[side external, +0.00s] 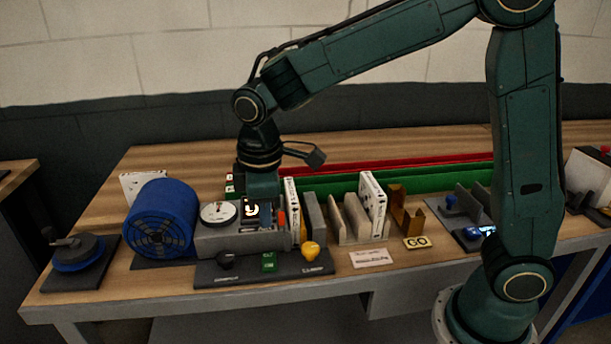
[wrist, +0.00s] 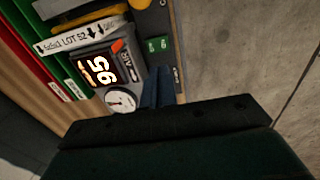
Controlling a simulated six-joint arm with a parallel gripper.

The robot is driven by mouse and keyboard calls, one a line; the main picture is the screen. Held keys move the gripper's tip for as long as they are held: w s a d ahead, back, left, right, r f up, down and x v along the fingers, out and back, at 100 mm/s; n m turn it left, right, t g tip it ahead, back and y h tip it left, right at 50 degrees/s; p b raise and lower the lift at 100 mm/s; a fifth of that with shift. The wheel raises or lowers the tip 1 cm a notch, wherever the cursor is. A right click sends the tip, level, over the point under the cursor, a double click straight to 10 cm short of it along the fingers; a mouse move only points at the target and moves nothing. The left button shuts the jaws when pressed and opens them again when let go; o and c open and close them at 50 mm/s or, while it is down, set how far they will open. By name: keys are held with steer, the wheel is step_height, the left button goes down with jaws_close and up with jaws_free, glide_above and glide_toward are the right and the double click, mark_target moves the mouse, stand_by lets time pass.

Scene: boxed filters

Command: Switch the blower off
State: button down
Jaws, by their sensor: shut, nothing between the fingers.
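The blower looks to be the blue drum (side external: 162,220) with a dark round grille at the left of the bench in the side view. In front of it, a dark control strip (side external: 290,268) carries a black knob (side external: 226,260), a green piece (side external: 268,262) and a yellow knob (side external: 311,250). The green piece also shows in the wrist view (wrist: 157,45). My gripper (side external: 266,212) points down over the grey gauge box beside the drum. Its fingers (wrist: 158,80) are shut and empty, beside the box's lit display. The black knob is not visible in the wrist view.
The grey box has a round dial (side external: 218,212) and a lit display (wrist: 100,70). Boxed filters (side external: 372,204) and upright slots stand to the right, with green and red rails (side external: 400,182) behind.

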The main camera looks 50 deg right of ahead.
mark_target(270, 256)
steer(key=shift+s+a+r, duration=0.1)
steer(key=shift+s+r, duration=0.05)
steer(key=shift+r, duration=1.55)
steer(key=shift+r+t+h, duration=0.1)
steer(key=shift+t+h, duration=0.2)
steer(key=shift+h, duration=0.1)
steer(key=f, duration=0.4)
steer(key=w+d+f, duration=0.1)
steer(key=f, duration=0.4)
steer(key=d+f, duration=0.1)
steer(key=f, duration=0.3)
steer(key=shift+w+f, duration=0.4)
steer(key=shift+w+d+f+y, duration=0.1)
steer(key=shift+d+f+y, duration=0.05)
steer(key=shift+f+y, duration=0.15)
steer(key=shift+g, duration=0.4)
steer(key=shift+f, duration=0.1)
